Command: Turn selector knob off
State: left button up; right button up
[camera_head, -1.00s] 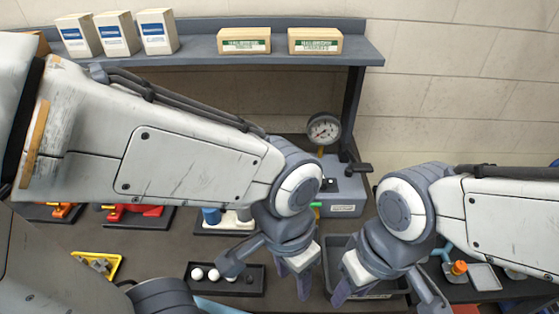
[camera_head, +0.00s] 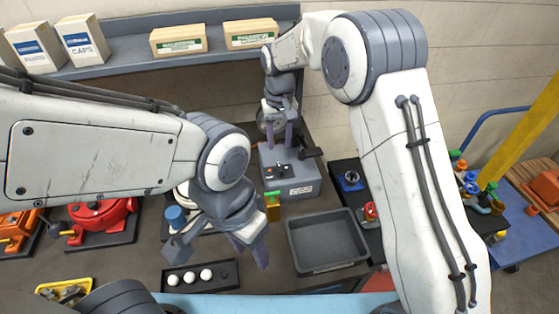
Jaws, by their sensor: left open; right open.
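A grey control box (camera_head: 302,187) stands on the bench below the shelf. Its dark top panel (camera_head: 276,171) carries a small black knob (camera_head: 283,169) and small red marks; the knob's setting is too small to read. My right gripper (camera_head: 279,141) hangs over the back of the box, fingers pointing down, open and empty. It appears above and behind the knob, and I cannot tell the exact gap. My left gripper (camera_head: 249,250) is open and empty, lower in the view, between the ball tray and the empty bin.
An empty dark bin (camera_head: 325,263) sits in front of the box. A black tray with white balls (camera_head: 205,275) lies front left. A black lever (camera_head: 311,152) sticks out at the box's right. The gauge (camera_head: 262,122) is partly hidden behind my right gripper.

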aim_at(279, 167)
notch_tip(279, 167, down, 8)
jog(key=p, duration=0.3)
jog(key=shift+s+f, duration=0.1)
jog(key=shift+f, duration=0.75)
grip_shut()
